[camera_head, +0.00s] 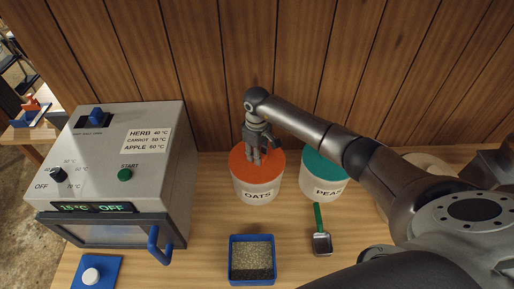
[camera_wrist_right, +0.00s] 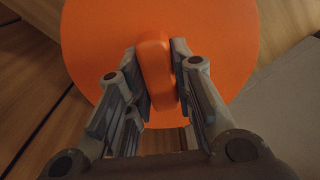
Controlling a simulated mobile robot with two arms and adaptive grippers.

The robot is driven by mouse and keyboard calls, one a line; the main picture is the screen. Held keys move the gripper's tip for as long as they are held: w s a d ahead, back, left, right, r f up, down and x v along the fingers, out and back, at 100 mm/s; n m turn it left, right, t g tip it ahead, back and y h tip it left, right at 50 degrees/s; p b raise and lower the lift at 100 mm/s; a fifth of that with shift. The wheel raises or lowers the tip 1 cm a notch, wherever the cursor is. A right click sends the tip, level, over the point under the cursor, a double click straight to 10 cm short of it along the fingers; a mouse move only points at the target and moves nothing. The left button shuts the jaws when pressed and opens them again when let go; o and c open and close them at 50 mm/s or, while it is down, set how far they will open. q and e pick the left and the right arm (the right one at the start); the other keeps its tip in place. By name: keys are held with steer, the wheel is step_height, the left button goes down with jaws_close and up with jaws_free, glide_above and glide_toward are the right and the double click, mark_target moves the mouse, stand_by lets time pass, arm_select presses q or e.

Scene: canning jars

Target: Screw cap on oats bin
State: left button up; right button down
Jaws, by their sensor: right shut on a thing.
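The oats bin (camera_head: 257,197) is a white tub labelled OATS, standing upright on the table against the wood wall. Its orange cap (camera_head: 272,162) lies over the bin's mouth and looks level; I cannot tell how tightly it sits. My right gripper (camera_head: 255,160) comes down from above onto the cap. In the right wrist view the orange cap (camera_wrist_right: 225,40) fills the upper middle, and my right gripper (camera_wrist_right: 160,85) has its fingers on both sides of the cap's raised orange grip bar (camera_wrist_right: 155,65). My left gripper is not in view.
The peas bin (camera_head: 318,186) with a teal cap stands just right of the oats bin. A scoop with a green handle (camera_head: 319,222) and a blue box of grain (camera_head: 252,260) lie in front. A grey dryer (camera_head: 150,150) stands left. My right arm crosses above the peas bin.

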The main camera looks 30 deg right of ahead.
steer(key=shift+w+a+r+b, duration=0.15)
steer(key=shift+w+r+b, duration=0.05)
steer(key=shift+b, duration=0.1)
steer(key=shift+m, duration=1.1)
steer(key=c, duration=1.5)
jaws_free()
steer(key=o, duration=0.3)
steer(key=shift+s, duration=0.15)
steer(key=shift+o, duration=0.2)
steer(key=shift+f, duration=0.1)
step_height(320, 180, up, 8)
steer(key=shift+f, duration=0.25)
